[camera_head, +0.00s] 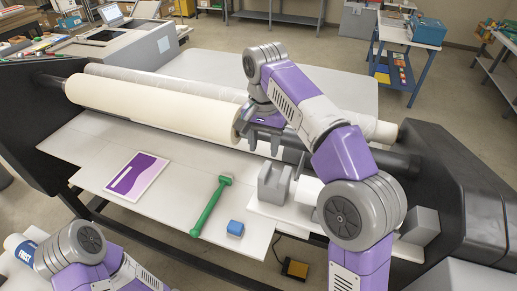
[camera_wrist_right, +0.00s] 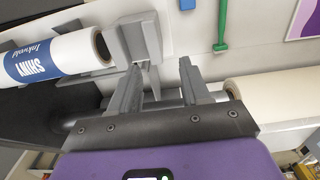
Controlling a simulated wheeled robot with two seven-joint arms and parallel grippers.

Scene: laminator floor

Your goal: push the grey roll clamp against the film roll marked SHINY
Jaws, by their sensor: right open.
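The grey roll clamp (camera_head: 273,187) stands on the pale table below my right gripper in the head view. It also shows at the top of the right wrist view (camera_wrist_right: 132,40), just beyond the fingertips. The film roll marked SHINY (camera_wrist_right: 50,54) lies with its open end close beside the clamp; I cannot tell whether they touch. In the head view only a white part of this roll (camera_head: 307,190) shows, partly behind my arm. My right gripper (camera_head: 264,142) is open and empty, fingers pointing down toward the clamp, apart from it. My left gripper is out of view; only its arm shows.
A big cream roll (camera_head: 150,107) spans the machine behind the clamp. A green hammer-like tool (camera_head: 211,205), a blue block (camera_head: 235,229) and a purple-and-white sheet (camera_head: 137,174) lie to the left. A FROST roll (camera_head: 20,249) is at the lower left.

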